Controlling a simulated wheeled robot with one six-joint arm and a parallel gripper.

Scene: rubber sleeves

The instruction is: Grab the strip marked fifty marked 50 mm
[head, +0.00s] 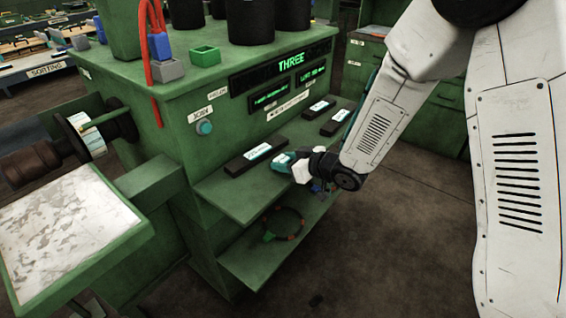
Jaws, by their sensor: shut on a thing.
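Three black strips with white labels lie on the green ledge (221,196) of the bench. The nearest strip (238,165) is at the left, a second strip (337,123) is further right, and a third strip (318,109) is behind that one. That strip still appears to rest on the ledge. The print on the labels is too small to read, so I cannot tell which says 50 mm.
Above the ledge are green-lit displays (291,60) reading THREE and a teal button (205,128). A lower shelf (240,262) holds a dark ring with red parts (284,224). A worn pale plate (62,228) juts out at left. Floor is clear at lower right.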

